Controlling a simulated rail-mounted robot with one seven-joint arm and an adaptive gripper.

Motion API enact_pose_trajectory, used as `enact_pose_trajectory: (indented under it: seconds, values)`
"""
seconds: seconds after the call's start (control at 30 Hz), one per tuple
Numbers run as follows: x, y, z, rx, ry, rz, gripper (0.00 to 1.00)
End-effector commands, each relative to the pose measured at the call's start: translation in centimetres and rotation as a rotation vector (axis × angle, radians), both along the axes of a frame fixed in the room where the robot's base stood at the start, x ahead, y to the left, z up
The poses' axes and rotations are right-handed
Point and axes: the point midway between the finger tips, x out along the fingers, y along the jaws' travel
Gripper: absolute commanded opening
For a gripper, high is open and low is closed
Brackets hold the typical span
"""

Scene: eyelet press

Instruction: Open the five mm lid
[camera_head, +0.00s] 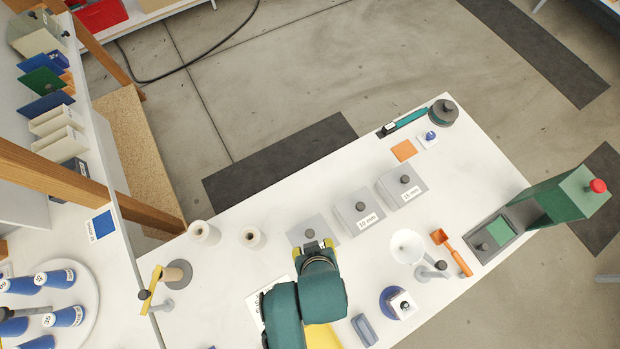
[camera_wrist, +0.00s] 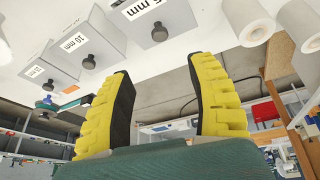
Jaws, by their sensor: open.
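The five mm box is a grey box with a dark round knob on its lid (camera_head: 297,235). In the head view it is partly hidden behind my gripper (camera_head: 318,245), and its label is not visible there. In the wrist view the five mm box (camera_wrist: 178,18) is at the top, its label partly cut off, with its dark knob (camera_wrist: 159,33) pointing toward the gap between my fingers. My gripper's yellow fingers (camera_wrist: 160,68) are open and empty. The knob appears just beyond the fingertips, not between them. The lid looks closed.
The 10 mm box (camera_head: 352,223) and 15 mm box (camera_head: 408,193) stand in a row to the right, both with knobs. Two white rolls (camera_head: 204,233) stand to the left.

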Motion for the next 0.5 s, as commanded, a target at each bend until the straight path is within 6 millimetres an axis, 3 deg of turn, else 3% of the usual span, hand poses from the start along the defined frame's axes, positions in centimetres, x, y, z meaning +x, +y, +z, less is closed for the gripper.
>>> enact_pose_trajectory:
  seconds: [0.5]
  values:
    - [4.6, 0.7, -11.2, 0.000, 0.000, -0.001, 0.58]
